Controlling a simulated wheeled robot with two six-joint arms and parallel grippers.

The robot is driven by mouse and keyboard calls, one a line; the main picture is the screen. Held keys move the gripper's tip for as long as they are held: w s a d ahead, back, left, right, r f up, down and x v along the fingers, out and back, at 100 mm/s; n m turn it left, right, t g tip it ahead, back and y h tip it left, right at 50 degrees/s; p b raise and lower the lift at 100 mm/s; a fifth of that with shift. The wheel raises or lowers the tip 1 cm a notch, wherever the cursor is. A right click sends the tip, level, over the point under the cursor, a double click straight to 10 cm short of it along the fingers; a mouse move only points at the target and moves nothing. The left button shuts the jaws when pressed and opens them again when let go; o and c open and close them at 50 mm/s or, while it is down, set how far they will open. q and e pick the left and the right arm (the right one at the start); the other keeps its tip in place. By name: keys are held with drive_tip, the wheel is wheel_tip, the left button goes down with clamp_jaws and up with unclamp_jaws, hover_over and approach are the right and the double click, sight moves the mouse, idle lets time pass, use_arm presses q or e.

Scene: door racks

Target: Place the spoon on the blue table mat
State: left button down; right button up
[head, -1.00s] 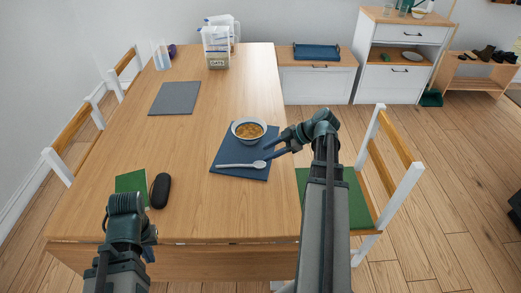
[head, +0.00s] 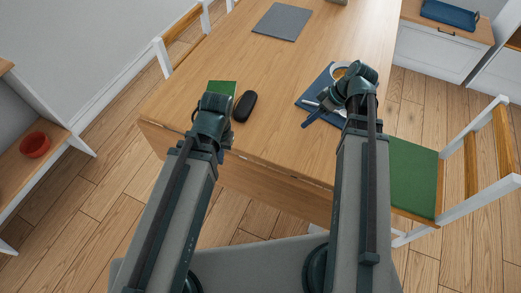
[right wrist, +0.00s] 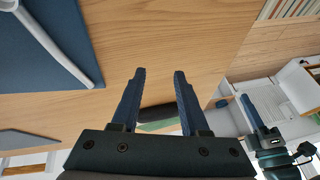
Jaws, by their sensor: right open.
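The white spoon (head: 310,103) is mostly hidden behind my right gripper in the head view. In the right wrist view the spoon (right wrist: 62,45) lies along the blue mat (right wrist: 35,60) at upper left, its handle end near the mat's edge.
A black case (head: 244,106) and a green book (head: 222,87) lie near the left gripper. A grey mat (head: 282,21) is further back. A chair with a green seat (head: 412,178) stands at the table's right. The table's middle is clear.

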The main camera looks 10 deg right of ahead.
drive_tip(key=s+a+h, duration=0.1)
drive_tip(key=a, duration=0.2)
drive_tip(key=s+a+f+m+g+h, duration=0.1)
drive_tip(key=s+a, duration=0.1)
drive_tip(key=a, duration=0.2)
drive_tip(key=s+a+f+m+g, duration=0.1)
drive_tip(key=a, duration=0.3)
drive_tip(key=shift+s+h, duration=0.15)
drive_tip(key=shift+h, duration=0.25)
drive_tip(key=s+a+m+h, duration=0.1)
drive_tip(key=a, duration=0.1)
drive_tip(key=s+a+m+h, duration=0.1)
drive_tip(key=s+a, duration=0.1)
drive_tip(key=s+a+m+h, duration=0.1)
drive_tip(key=a, duration=0.1)
drive_tip(key=shift+s+a+f, duration=0.15)
drive_tip(key=shift+f, duration=0.05)
drive_tip(key=shift+s+a+m+h, duration=0.3)
drive_tip(key=shift+a+h, duration=0.1)
wheel_tip(320, 180, up, 8)
drive_tip(key=p, duration=0.7)
drive_tip(key=shift+p, duration=0.4)
drive_tip(key=shift+d+f, duration=0.1)
drive_tip(key=shift+d, duration=0.05)
